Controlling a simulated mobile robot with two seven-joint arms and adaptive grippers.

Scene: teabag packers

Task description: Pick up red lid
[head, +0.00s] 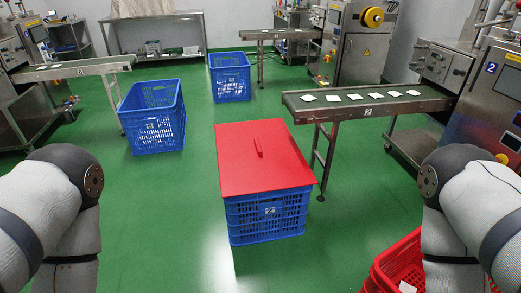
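A flat red lid (240,165) with a small raised red handle at its middle lies on top of a blue crate (268,222) in the centre of the head view. The lid covers the crate's top, so the crate's contents are hidden from above. My two arms show at the left and right lower edges, well apart from the lid. Neither gripper is in the picture.
A conveyor (390,107) with several white teabags stands right of the lidded crate. Two open blue crates (168,138) (232,90) stand farther back. A red crate (378,277) is at the lower right. Green floor (150,220) is clear left of the lid.

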